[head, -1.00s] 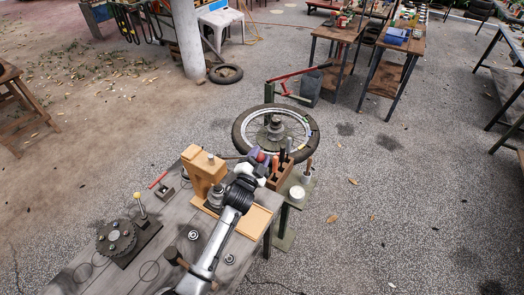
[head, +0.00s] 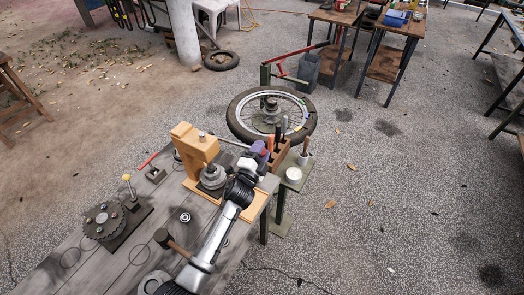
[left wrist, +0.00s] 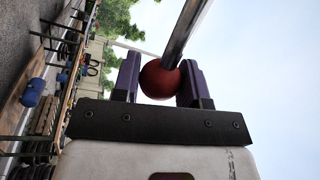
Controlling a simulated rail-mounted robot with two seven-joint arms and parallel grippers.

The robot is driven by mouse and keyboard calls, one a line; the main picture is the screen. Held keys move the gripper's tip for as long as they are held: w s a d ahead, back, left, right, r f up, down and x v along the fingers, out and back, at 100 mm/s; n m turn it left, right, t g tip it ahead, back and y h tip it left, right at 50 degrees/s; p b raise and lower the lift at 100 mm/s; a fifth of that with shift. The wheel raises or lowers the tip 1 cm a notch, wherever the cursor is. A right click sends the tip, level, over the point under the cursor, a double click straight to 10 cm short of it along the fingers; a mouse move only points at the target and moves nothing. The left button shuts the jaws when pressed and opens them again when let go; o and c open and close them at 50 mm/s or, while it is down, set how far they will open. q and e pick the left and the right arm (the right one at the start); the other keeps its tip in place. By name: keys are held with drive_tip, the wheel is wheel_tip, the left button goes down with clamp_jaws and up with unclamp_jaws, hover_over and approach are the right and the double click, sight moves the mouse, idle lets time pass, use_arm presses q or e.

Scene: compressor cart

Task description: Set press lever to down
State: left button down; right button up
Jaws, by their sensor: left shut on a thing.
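The tan press (head: 197,143) stands on the grey workbench, with a round metal base part under its head. Its metal lever (head: 232,141) reaches from the head toward the right and slopes slightly down. My left gripper (head: 263,152) is at the lever's outer end, beside the tool block. In the left wrist view its purple fingers are shut on the red ball knob (left wrist: 160,78) of the lever, and the bare rod (left wrist: 184,34) runs up and away. The knob is mostly hidden in the head view. My right gripper is not in view.
A wooden tool block (head: 280,155) with upright handles stands just right of my gripper. A white cup (head: 294,174) is beside it. A spoked wheel (head: 270,116) lies behind. A mallet (head: 168,240) and a gear fixture (head: 104,220) are on the bench.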

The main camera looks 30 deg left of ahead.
use_arm(q)
drive_tip(key=shift+f, duration=0.1)
drive_tip(key=c, duration=0.7)
unclamp_jaws()
drive_tip(key=s, duration=0.4)
drive_tip(key=s+f, duration=0.1)
drive_tip(key=s, duration=0.4)
drive_tip(key=s+f, duration=0.1)
drive_tip(key=s, duration=0.3)
drive_tip(key=shift+s+d+f, duration=0.1)
drive_tip(key=shift+s+d, duration=0.2)
drive_tip(key=shift+d, duration=0.05)
